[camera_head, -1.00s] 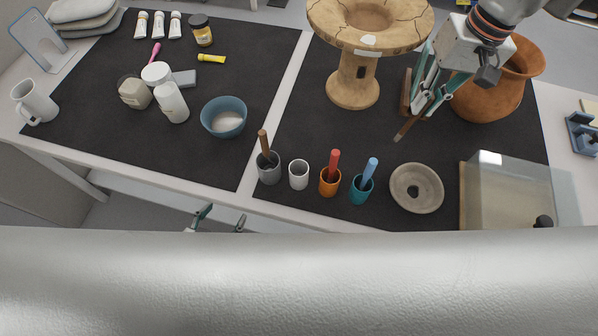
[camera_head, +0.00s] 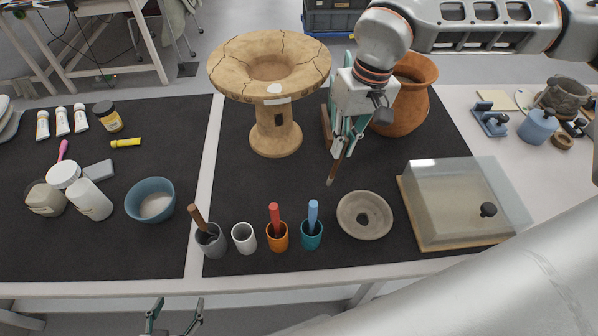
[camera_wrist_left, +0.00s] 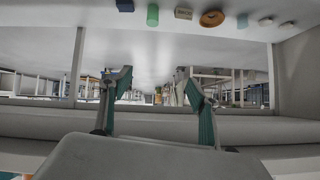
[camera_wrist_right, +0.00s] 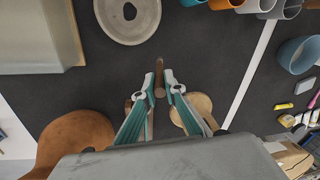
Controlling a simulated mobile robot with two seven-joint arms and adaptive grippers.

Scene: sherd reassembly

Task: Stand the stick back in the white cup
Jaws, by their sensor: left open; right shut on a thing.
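The white cup (camera_head: 244,238) stands empty on the black mat, between the grey cup (camera_head: 210,241) holding a brown stick and the orange cup (camera_head: 277,237) holding a red stick. My right gripper (camera_head: 340,150) is shut on a brown stick (camera_head: 334,172), whose lower end points down and hangs above the mat behind the stone ring. The held stick (camera_wrist_right: 160,78) also shows between the fingers in the right wrist view. My left gripper (camera_head: 174,308) is open and empty, low in front of the table edge; its fingers also show in the left wrist view (camera_wrist_left: 155,90).
A teal cup (camera_head: 311,235) with a blue stick stands right of the orange one. The stone ring (camera_head: 365,215), a clear-covered box (camera_head: 455,200), a cracked wooden stand (camera_head: 275,135) and a clay pot (camera_head: 410,100) surround my right gripper. A blue bowl (camera_head: 150,201) is at left.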

